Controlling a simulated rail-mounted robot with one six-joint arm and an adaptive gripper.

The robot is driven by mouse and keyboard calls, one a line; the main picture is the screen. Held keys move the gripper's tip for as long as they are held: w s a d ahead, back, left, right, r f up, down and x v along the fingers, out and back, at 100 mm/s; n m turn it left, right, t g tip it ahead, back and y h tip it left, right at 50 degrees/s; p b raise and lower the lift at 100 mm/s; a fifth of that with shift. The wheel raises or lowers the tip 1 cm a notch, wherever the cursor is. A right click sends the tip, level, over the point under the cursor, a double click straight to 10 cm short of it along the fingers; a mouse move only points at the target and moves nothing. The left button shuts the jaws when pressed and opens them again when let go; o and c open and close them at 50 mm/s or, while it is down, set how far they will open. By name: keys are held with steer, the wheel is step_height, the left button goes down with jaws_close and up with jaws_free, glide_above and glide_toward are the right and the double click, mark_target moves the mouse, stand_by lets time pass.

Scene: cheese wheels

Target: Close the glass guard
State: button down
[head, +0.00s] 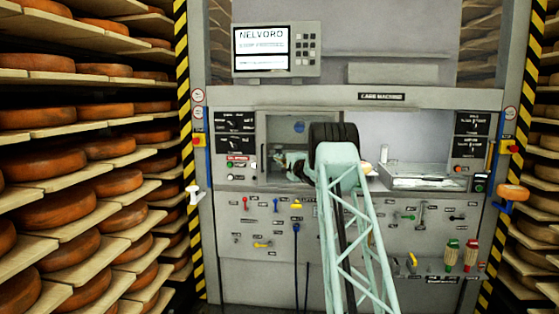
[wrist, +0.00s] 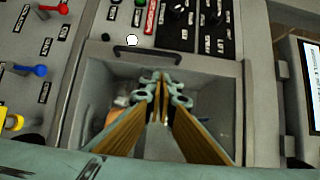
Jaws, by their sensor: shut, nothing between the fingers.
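The cheese machine (head: 400,97) faces me, with a grey-framed opening (head: 262,150) left of centre. The glass guard cannot be told apart clearly. A blue round mark shows in this opening, but I cannot tell whether it is on glass or behind. My gripper (head: 290,162) is at the opening, partly hidden by my arm. In the wrist view my gripper (wrist: 161,88) is shut and empty, its fingers pointing over the grey-framed recess (wrist: 215,90). I cannot tell whether the fingers touch the frame or glass.
A second bay with a metal tray (head: 425,183) is to the right. Knobs and levers, including a red knob (wrist: 62,8) and a blue knob (wrist: 40,70), cover the panel. A screen (head: 262,48) stands above. Cheese racks line both sides.

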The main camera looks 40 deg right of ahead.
steer(key=shift+s+a, duration=0.25)
steer(key=shift+s, duration=0.3)
stand_by(0.4)
